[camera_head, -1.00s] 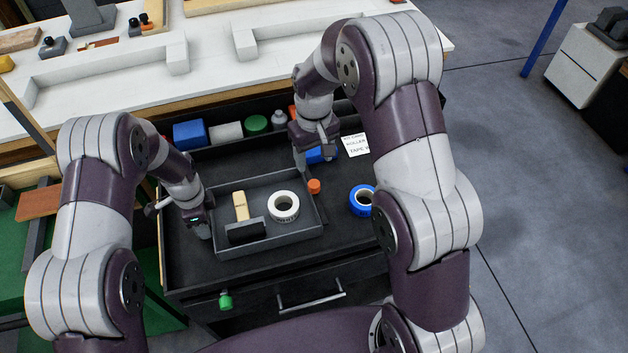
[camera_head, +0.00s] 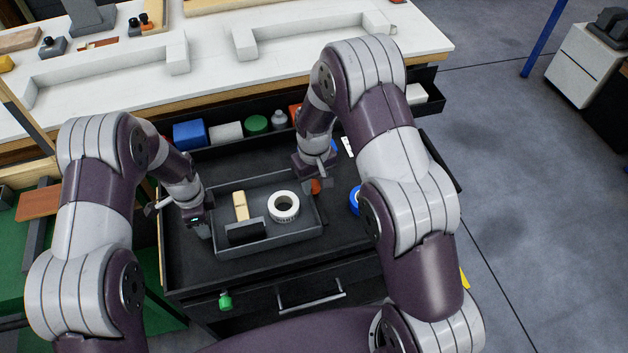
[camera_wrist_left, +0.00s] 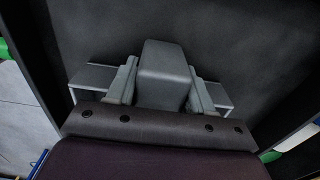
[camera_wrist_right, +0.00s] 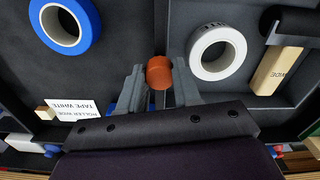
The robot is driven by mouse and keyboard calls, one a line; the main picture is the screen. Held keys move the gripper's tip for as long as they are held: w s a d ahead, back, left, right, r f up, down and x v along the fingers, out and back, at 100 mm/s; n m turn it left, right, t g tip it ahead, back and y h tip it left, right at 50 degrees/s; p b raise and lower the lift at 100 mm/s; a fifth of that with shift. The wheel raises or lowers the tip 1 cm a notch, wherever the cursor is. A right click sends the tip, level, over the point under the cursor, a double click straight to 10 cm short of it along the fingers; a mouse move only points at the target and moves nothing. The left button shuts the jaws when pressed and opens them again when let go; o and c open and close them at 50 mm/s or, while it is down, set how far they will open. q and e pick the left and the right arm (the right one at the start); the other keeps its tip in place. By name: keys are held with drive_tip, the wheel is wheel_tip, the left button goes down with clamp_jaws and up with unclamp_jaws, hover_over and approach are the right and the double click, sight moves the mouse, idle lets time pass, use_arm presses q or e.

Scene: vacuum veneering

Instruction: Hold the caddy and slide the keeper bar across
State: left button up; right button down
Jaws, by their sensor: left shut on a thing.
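The caddy (camera_head: 268,246) is a grey open tray in the dark drawer. An orange knob (camera_wrist_right: 160,72) stands beside the caddy's right wall, seemingly on the keeper bar, whose length I cannot make out. My right gripper (camera_head: 318,182) is open, its fingers on either side of the knob with small gaps visible.
A blue tape roll (camera_wrist_right: 64,25) lies right of the caddy in the head view. A printed label (camera_wrist_right: 75,110) lies near the drawer's back. Blue, white and green items (camera_head: 257,124) line a rear rack. The white bench (camera_head: 110,85) stands behind.

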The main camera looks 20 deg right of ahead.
drive_tip(key=a, duration=0.7)
drive_tip(key=shift+d, duration=0.1)
drive_tip(key=c, duration=0.8)
unclamp_jaws()
wheel_tip(320, 180, up, 12)
drive_tip(key=shift+r, duration=0.1)
